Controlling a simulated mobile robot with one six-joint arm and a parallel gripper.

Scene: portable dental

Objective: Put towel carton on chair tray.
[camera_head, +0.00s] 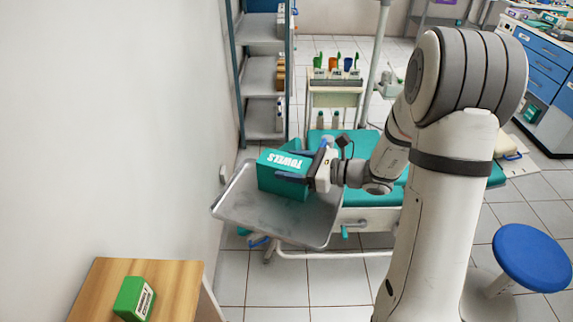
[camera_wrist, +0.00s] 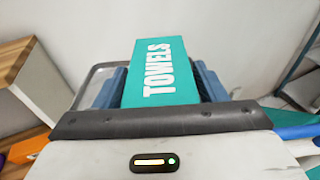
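The towel carton (camera_head: 283,180) is a teal box with white "TOWELS" lettering, seen at the tray in the head view. It also fills the middle of the wrist view (camera_wrist: 160,75). My gripper (camera_head: 300,166) has its blue fingers on opposite sides of the carton and appears closed on it. The chair tray (camera_head: 250,222) is a grey metal tray with a raised rim. The carton is over the tray's back middle part; I cannot tell whether its underside touches the tray. Part of the carton is hidden by my gripper.
A wooden table (camera_head: 100,285) with a green box (camera_head: 134,298) stands at the front left. The teal dental chair (camera_head: 365,200) lies behind the tray. A shelf rack (camera_head: 262,75) stands behind, and a blue stool (camera_head: 532,257) is at right. The tray's front part is bare.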

